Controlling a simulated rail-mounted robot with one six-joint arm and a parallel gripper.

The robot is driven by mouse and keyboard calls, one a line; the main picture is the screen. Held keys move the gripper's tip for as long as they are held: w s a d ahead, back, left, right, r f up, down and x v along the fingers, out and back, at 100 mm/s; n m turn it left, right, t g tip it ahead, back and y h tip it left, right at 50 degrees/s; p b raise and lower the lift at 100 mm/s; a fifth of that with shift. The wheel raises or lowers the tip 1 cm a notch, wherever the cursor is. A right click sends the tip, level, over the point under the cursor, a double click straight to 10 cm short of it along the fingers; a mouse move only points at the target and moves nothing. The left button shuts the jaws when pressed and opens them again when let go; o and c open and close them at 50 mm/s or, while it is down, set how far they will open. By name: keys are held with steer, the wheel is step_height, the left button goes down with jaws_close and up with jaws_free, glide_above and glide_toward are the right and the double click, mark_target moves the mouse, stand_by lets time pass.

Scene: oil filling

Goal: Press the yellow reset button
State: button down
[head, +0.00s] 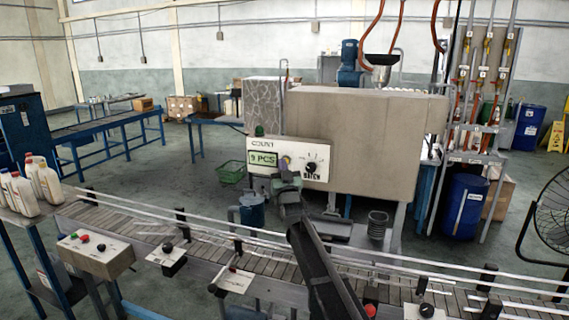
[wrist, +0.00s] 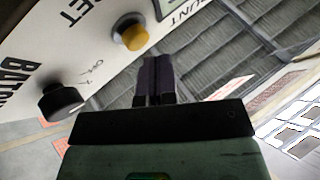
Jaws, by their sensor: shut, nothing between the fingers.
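The yellow reset button (wrist: 134,38) sits on the white control panel (wrist: 97,45) in the wrist view, near the letters "SET". In the head view the panel (head: 322,150) is on the front of the large grey machine, and the button is mostly hidden behind my gripper. My gripper (wrist: 155,60) is shut and empty. Its dark fingertips show just below and right of the button in the wrist view, apart from it in the picture. In the head view my gripper (head: 285,165) is close in front of the panel; the remaining gap cannot be told.
A black knob (wrist: 60,101) marked "BATCH" is on the same panel, and a green display reading "9 PCS" (head: 262,158) is left of my gripper. A railed conveyor (head: 205,245) runs below. A blue jug (head: 252,210) stands below the panel. White bottles (head: 47,183) stand at left.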

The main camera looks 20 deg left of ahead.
steer(key=shift+w, duration=0.25)
steer(key=shift+w, duration=0.5)
stand_by(0.6)
steer(key=shift+s, duration=0.9)
steer(key=s, duration=0.5)
stand_by(0.8)
